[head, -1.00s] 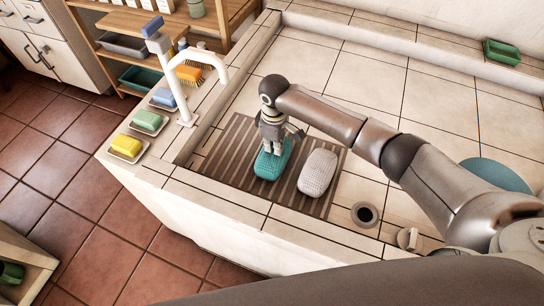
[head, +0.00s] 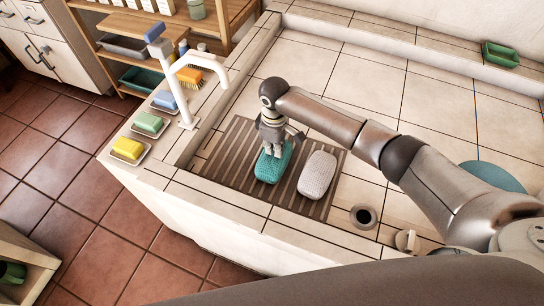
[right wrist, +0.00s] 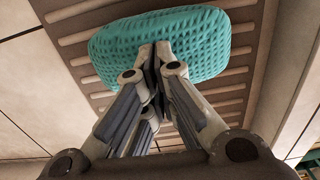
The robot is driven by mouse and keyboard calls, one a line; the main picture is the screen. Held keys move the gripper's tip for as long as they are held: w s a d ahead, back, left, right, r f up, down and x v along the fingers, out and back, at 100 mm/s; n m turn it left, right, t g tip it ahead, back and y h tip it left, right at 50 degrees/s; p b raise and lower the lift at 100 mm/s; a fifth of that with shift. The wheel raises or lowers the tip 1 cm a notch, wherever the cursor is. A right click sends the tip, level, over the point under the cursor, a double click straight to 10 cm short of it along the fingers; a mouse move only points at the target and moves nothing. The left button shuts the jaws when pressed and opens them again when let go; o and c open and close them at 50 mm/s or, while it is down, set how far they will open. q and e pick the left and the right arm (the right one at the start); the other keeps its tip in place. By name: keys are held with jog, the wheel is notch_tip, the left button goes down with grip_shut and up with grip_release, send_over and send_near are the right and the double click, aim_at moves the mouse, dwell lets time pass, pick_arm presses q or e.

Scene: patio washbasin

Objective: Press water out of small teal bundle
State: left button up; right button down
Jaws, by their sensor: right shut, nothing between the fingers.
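The small teal bundle (head: 269,168) lies on the ribbed brown mat (head: 213,166) in the basin. It has a waffle-like texture, and it fills the top of the right wrist view (right wrist: 205,42). My right gripper (head: 275,153) points down at the bundle, its fingers closed together with nothing between them. In the right wrist view the closed fingertips (right wrist: 154,48) meet the bundle's surface near its middle; they appear to touch it. A whitish-grey bundle (head: 317,174) lies on the mat just right of the teal one. My left gripper is not in view.
A white tap (head: 190,90) stands on the basin's left ledge. Yellow (head: 127,148), green (head: 149,122) and blue (head: 165,99) bars sit on small dishes along it. A drain hole (head: 364,217) is right of the mat. The tiled basin floor behind the mat is clear.

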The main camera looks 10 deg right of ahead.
notch_tip(320, 180, up, 7)
jog(key=p, duration=0.6)
jog(key=shift+w, duration=0.15)
jog(key=shift+f, duration=0.1)
